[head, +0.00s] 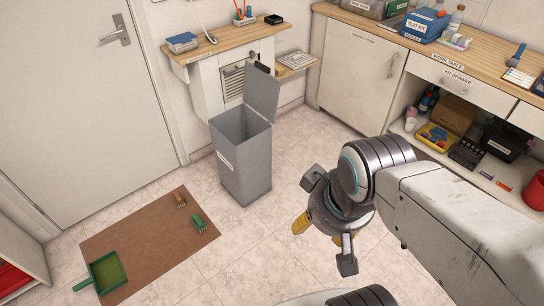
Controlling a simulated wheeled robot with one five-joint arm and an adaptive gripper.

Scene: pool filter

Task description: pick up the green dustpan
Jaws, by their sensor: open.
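The green dustpan (107,272) lies on the brown mat (145,240) at the lower left of the head view. Its pan is at the mat's near left corner and its handle points left, reaching past the mat's edge onto the floor. My gripper (322,240) is in the right half of the picture, well to the right of the dustpan and apart from it. Its fingers, with yellow parts, are spread and point downward. I see nothing between them.
A tall grey bin (242,158) with its lid up stands between the mat and the cabinets. A white door (80,95) is behind. Tiled floor between mat and gripper is clear.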

